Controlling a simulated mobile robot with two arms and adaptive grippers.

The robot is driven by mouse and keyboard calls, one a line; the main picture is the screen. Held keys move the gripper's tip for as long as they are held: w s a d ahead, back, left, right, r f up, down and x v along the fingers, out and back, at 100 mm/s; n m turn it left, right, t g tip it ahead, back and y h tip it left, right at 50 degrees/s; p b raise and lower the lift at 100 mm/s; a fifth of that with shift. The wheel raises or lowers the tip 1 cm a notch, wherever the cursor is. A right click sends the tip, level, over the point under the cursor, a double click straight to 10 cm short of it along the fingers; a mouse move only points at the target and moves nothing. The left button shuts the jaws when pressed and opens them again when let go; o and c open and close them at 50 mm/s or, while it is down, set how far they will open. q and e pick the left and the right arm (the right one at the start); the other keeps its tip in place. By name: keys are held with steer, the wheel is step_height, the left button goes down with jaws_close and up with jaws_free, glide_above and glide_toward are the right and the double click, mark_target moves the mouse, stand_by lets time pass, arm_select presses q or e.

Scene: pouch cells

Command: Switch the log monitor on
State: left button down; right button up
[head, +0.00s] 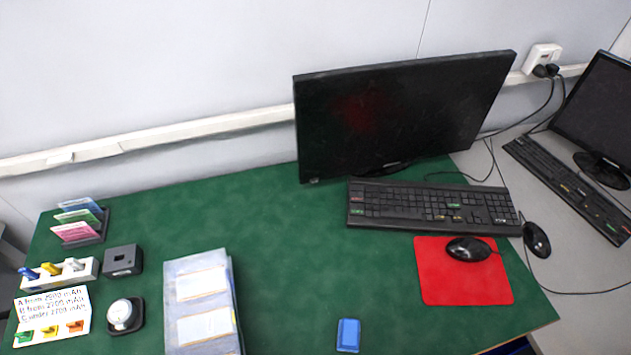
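A large black monitor (400,115) stands at the back of the green table, with a dark screen showing only a faint reddish patch. A second black monitor (603,110), also dark, stands on the grey surface at the right edge and is partly cut off. I cannot tell which of the two is the log monitor. No power button can be made out on either. Neither of my grippers is in view.
A black keyboard (430,204) lies before the large monitor, with a mouse (467,249) on a red mat (440,290). Card holder, battery rack, label board, round gauge and folders (205,262) fill the left. A blue object (348,335) lies front centre. The middle is clear.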

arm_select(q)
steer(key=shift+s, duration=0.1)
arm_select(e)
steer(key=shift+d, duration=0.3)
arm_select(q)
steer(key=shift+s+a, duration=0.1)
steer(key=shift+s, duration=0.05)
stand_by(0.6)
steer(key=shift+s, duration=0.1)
